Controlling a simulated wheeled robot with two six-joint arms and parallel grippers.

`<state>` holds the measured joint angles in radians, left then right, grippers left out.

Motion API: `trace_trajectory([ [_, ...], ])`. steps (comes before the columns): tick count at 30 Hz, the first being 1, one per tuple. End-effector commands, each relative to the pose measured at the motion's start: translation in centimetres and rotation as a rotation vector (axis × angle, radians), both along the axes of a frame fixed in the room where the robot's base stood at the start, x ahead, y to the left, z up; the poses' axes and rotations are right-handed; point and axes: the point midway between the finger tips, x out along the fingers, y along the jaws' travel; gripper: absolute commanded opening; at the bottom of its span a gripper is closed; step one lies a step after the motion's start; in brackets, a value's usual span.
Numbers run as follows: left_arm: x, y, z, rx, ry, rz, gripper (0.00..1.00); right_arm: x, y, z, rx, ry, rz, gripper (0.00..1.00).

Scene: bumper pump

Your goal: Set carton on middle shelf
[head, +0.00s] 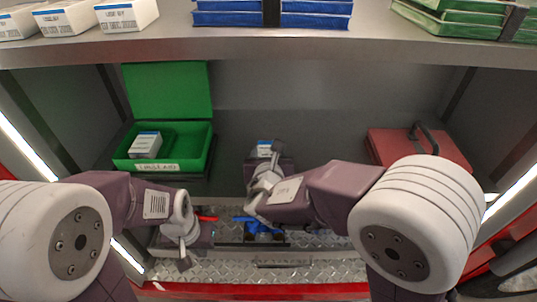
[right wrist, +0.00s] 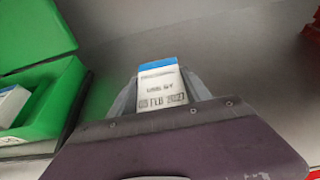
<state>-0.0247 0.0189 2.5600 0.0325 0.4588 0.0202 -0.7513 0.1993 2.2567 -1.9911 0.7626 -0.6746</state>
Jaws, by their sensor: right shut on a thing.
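A small white carton with a blue end (head: 264,148) is in my right gripper (head: 268,160), over the centre of the middle shelf (head: 325,148). In the right wrist view the carton (right wrist: 161,90) sits between the two grey fingers, its printed face showing. I cannot tell whether the carton touches the shelf. My left gripper (head: 183,258) hangs low at the left, in front of the shelf and away from the carton. Its fingers are too unclear to judge.
An open green box (head: 165,165) holding a white carton (head: 146,145) stands at the left. A red case (head: 425,150) with a dark handle lies at the right. The upper shelf (head: 270,47) holds white cartons, blue packs and green packs. Red and blue items lie below, above diamond plate.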

Motion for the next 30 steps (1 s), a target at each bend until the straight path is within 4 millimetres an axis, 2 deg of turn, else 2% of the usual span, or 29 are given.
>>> trace_trajectory([
  [7,0.0,0.0,-0.6,0.0,0.0,0.0,0.0,0.0,0.0,-0.5,0.001,0.0,0.0,0.14],
  [8,0.0,0.0,-0.5,0.0,0.0,0.0,0.0,0.0,0.0,-0.4,0.0,0.0,0.0,0.62],
  [9,0.0,0.0,-0.4,0.0,0.0,0.0,0.0,0.0,0.0,-0.3,0.0,0.0,0.0,0.73],
  [10,0.0,0.0,-0.4,0.0,0.0,0.0,0.0,0.0,0.0,-0.3,0.0,0.0,0.0,0.78],
  [18,0.0,0.0,-0.4,0.0,0.0,0.0,0.0,0.0,0.0,-0.3,0.0,0.0,0.0,0.78],
  [22,0.0,0.0,0.3,0.0,0.0,0.0,0.0,-0.2,0.1,0.4,0.0,0.0,0.001,0.78],
  [30,0.0,0.0,0.4,0.0,0.0,0.0,0.0,-5.6,0.2,2.6,0.005,-0.002,0.007,0.78],
])
